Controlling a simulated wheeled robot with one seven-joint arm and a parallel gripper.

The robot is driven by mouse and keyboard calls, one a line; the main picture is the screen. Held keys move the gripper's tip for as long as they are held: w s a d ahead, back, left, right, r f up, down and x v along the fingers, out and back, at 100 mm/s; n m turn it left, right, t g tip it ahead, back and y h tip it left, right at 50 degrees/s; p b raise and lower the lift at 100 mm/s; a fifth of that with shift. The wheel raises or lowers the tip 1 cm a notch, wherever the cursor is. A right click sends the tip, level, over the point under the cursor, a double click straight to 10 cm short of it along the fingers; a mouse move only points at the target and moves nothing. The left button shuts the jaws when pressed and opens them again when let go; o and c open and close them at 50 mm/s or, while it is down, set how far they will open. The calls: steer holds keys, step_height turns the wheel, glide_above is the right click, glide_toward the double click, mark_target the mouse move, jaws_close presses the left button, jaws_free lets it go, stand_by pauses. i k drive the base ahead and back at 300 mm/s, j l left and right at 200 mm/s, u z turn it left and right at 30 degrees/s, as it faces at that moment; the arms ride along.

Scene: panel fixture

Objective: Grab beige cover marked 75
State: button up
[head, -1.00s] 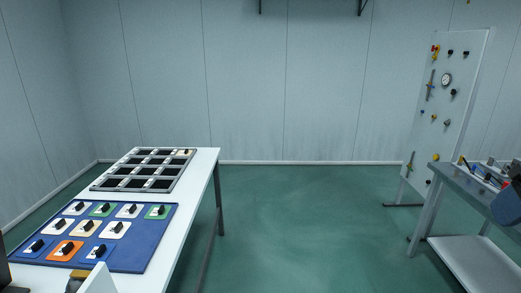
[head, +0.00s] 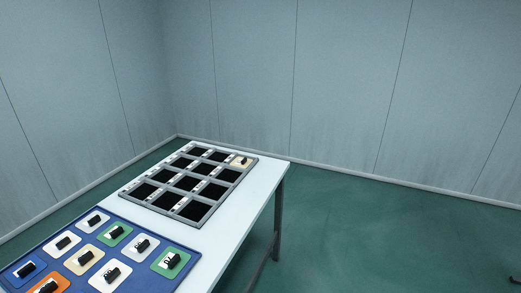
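A beige cover (head: 80,266) with a black handle lies on the blue board (head: 150,280) at the lower left, among white, green, blue and orange covers. Another beige cover (head: 236,164) with a dark handle sits in the far right corner cell of the grey grid frame (head: 194,226). The markings on both beige covers are too small to read, so I cannot tell which one says 75.
The white table (head: 255,205) carries the blue board and the grid frame; the other grid cells look black and empty. A green cover (head: 175,263) is near the board's right corner. Green floor (head: 390,245) is open to the right of the table, up to the grey walls.

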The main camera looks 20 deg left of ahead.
mark_target(239, 162)
steer(key=i+l+u, duration=0.1)
steer(key=i+u, duration=0.3)
steer(key=i, duration=0.2)
steer(key=i+l+u, duration=0.35)
steer(key=i, duration=0.2)
steer(key=i+l+u, duration=0.6)
steer(key=u, duration=0.3)
steer(key=i+l+u, duration=0.3)
steer(key=u, duration=0.2)
steer(key=i+l+u, duration=0.15)
steer(key=l+u, duration=0.35)
steer(key=i+l+u, duration=0.15)
steer(key=l+u, duration=0.15)
steer(key=u, duration=0.2)
steer(key=l+u, duration=0.3)
steer(key=i+l, duration=0.05)
steer(key=l, duration=0.05)
